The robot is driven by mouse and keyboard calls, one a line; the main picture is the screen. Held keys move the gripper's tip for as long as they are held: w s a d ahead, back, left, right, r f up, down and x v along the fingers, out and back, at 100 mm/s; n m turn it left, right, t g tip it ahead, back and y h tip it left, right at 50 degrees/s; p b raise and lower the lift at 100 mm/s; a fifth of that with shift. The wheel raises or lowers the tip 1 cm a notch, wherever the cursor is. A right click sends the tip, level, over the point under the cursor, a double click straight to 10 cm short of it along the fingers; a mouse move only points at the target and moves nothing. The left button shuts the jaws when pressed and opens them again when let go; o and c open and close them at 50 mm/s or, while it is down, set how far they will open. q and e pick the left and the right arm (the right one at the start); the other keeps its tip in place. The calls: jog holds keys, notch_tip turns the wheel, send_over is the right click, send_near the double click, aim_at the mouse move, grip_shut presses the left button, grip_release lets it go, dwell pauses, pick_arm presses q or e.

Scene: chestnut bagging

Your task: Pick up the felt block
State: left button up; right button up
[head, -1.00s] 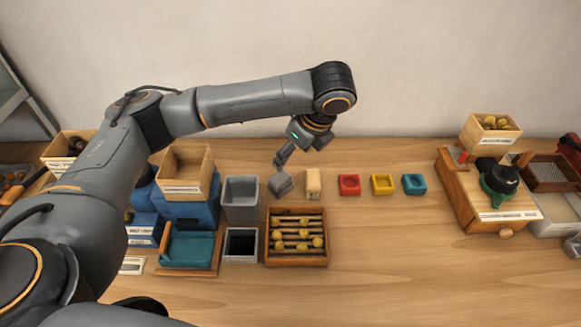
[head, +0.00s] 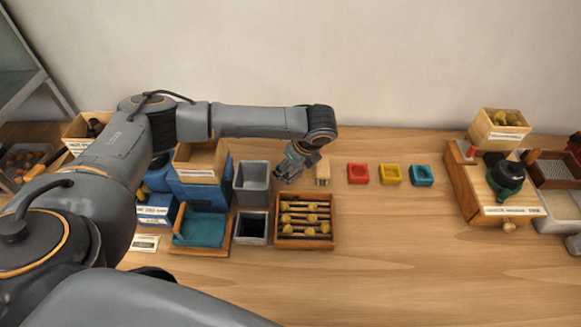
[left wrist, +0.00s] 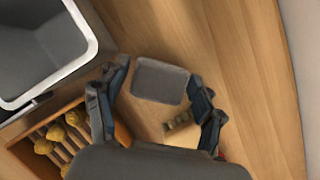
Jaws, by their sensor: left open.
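The felt block is a grey, rounded-edged block (left wrist: 160,81) in the left wrist view, on the wooden table. My left gripper (head: 287,174) is open, its fingers on either side of the block in the left wrist view. I cannot tell whether they touch it. In the head view the gripper is low over the block's place and mostly hides it. My right gripper is not in view.
A pale block (head: 323,172) stands close on the right. Red (head: 358,174), yellow (head: 391,174) and blue (head: 422,175) dishes stand further right. The front right table is clear.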

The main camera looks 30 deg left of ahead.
pick_arm(q)
jog(key=shift+f, duration=0.2)
jog(key=shift+r, duration=0.1)
jog(key=c, duration=1.1)
jog(key=shift+w+r, duration=0.1)
jog(key=shift+r, duration=0.35)
notch_tip(320, 180, up, 2)
jog(key=shift+r, duration=0.15)
jog(key=s+d+r+b, duration=0.1)
jog(key=s+d+r, duration=0.2)
jog(key=r, duration=0.3)
jog(key=shift+s, duration=0.7)
jog(key=s+d+r, duration=0.3)
jog(key=s+d, duration=0.2)
jog(key=s, duration=0.2)
jog(key=shift+s+r, duration=0.15)
jog(key=shift+r, duration=0.25)
